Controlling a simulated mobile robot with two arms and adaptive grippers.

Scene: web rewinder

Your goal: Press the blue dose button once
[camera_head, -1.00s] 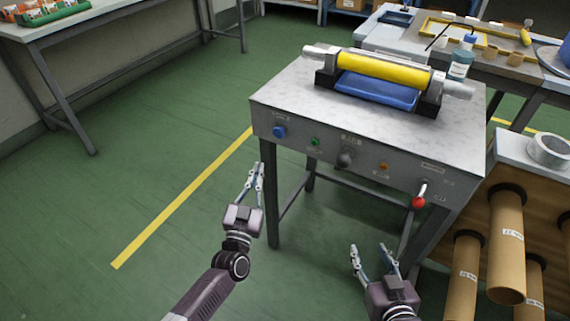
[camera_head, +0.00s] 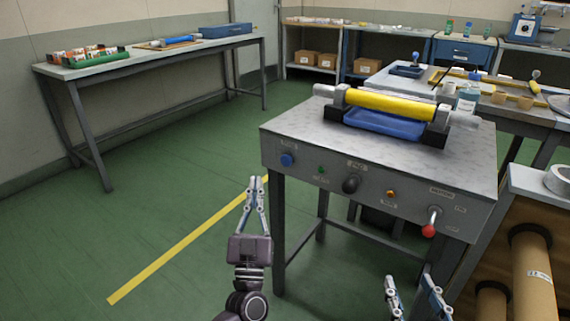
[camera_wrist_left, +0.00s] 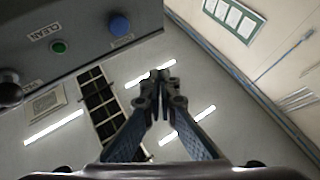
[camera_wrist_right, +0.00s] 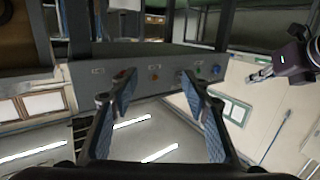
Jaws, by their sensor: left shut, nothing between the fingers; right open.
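The blue dose button (camera_head: 287,160) is a round knob at the left end of the machine's grey front panel (camera_head: 322,186). It also shows in the left wrist view (camera_wrist_left: 120,25), above and left of the fingertips, and small in the right wrist view (camera_wrist_right: 216,70). My left gripper (camera_head: 255,180) is shut and empty, a little left of and below the button in the head view, apart from it. My right gripper (camera_head: 412,280) is open and empty, low in front of the machine's right half.
The panel also bears a green button (camera_head: 321,170), a black knob (camera_head: 351,184), an orange button (camera_head: 390,194) and a red-tipped lever (camera_head: 429,230). A yellow roller (camera_head: 389,104) lies on top. Cardboard tubes (camera_head: 534,275) stick out at the right. The floor at left is clear.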

